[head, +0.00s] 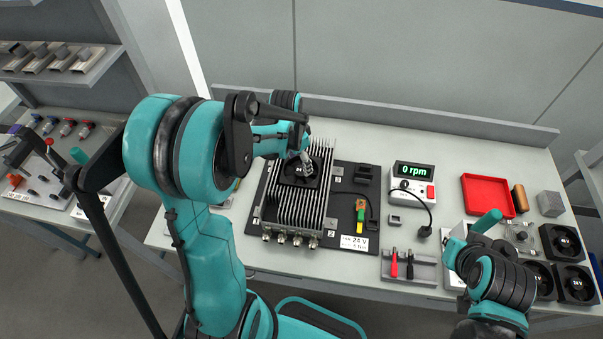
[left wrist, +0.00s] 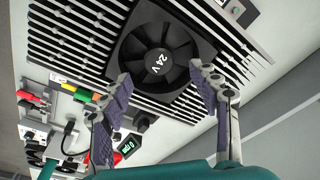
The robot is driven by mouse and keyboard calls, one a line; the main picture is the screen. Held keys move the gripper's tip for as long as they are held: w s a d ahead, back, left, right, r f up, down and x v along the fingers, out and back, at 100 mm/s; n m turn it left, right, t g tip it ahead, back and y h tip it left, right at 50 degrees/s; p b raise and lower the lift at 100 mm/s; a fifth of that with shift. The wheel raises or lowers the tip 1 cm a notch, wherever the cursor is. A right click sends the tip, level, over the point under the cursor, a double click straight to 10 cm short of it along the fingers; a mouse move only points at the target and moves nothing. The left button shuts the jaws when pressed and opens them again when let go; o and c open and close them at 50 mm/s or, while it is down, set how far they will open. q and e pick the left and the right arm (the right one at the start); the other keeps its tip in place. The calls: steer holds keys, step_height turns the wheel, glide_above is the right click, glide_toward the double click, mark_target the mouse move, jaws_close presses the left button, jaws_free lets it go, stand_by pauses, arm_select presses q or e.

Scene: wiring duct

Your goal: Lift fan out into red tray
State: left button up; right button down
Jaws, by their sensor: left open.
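The black square fan (head: 295,177), with "24 V" on its hub, sits in the middle of the finned grey heat sink (head: 290,212). In the left wrist view the fan (left wrist: 155,52) lies among the fins. My left gripper (head: 304,158) is above the fan in the head view and partly covers it. In the left wrist view its two fingers (left wrist: 160,84) are spread apart near the fan's near side, with nothing between them. The red tray (head: 487,195) is empty on the right of the table. My right arm shows at lower right, but no right fingers are visible.
An rpm meter (head: 413,183) with a cable stands between heat sink and tray. Several black fans (head: 565,242) stand at right.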

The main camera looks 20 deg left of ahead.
mark_target(301, 170)
arm_select(q)
step_height(301, 170, down, 3)
steer(key=shift+b, duration=0.3)
steer(key=shift+w+d+f, duration=0.1)
steer(key=shift+w+f, duration=0.05)
steer(key=shift+f, duration=0.35)
steer(key=c, duration=1.1)
steer(key=shift+r, duration=0.15)
step_height(301, 170, up, 4)
steer(key=shift+r+p, duration=0.1)
steer(key=shift+p, duration=0.45)
steer(key=w+d+r+p, duration=0.1)
steer(key=w+d+r, duration=0.5)
steer(key=d, duration=0.3)
steer(key=shift+w+d+r, duration=0.3)
steer(key=shift+w, duration=0.1)
steer(key=shift+r, duration=0.1)
step_height(301, 170, up, 6)
steer(key=p, duration=0.4)
steer(key=shift+r+p, duration=0.15)
steer(key=shift+p, duration=0.15)
